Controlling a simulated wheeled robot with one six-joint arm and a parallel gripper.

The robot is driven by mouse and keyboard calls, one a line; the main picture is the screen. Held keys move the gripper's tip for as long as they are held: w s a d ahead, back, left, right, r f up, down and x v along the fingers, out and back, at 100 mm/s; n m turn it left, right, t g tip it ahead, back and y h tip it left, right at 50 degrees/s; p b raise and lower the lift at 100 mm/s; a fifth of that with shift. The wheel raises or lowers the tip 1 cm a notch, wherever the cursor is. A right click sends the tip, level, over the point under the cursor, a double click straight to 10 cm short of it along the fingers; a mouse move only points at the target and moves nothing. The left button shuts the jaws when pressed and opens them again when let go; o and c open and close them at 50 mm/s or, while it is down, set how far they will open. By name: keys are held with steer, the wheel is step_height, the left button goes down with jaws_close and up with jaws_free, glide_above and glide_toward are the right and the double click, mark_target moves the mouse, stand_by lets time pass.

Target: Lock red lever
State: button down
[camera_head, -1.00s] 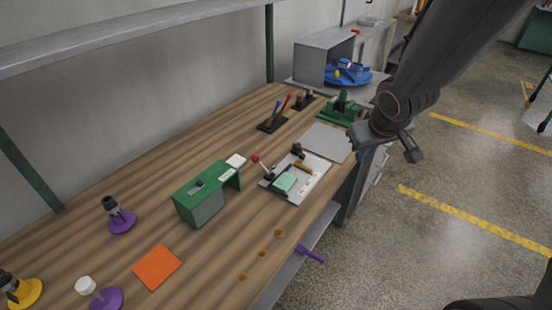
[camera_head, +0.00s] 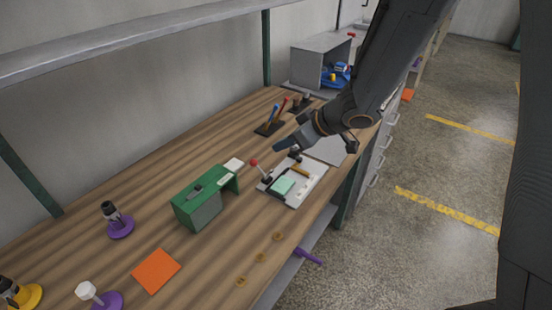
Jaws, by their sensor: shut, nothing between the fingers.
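The red-knobbed lever (camera_head: 255,164) stands tilted up to the left on the left part of a light grey plate (camera_head: 309,180) on the bench. The plate also carries a pale green block (camera_head: 282,186), a yellow-brown piece (camera_head: 299,171) and a black part (camera_head: 294,152), which is partly covered by my gripper. My gripper (camera_head: 279,146) is shut and empty. In the picture it is above and to the right of the red knob, apart from it, pointing left. Its height above the bench is hard to tell.
A green box-like fixture (camera_head: 200,199) stands left of the plate. A holder with blue and red sticks (camera_head: 270,127) is behind my gripper. A grey cabinet (camera_head: 307,69) is at the back. An orange square (camera_head: 156,270) and purple-based tools (camera_head: 121,228) lie front left. Open wood lies between.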

mark_target(273, 171)
steer(key=x, duration=0.9)
steer(key=shift+a+f+p, duration=0.15)
steer(key=shift+p, duration=0.15)
steer(key=shift+s+d+f+p, duration=0.3)
steer(key=shift+d+f, duration=0.05)
steer(key=shift+d, duration=0.25)
steer(key=shift+s+d+f+p, duration=0.3)
steer(key=shift+d+f, duration=0.1)
steer(key=shift+d, duration=0.15)
steer(key=shift+s+d+f, duration=0.2)
steer(key=shift+d+f, duration=0.05)
steer(key=shift+d, duration=0.05)
steer(key=shift+d, duration=0.1)
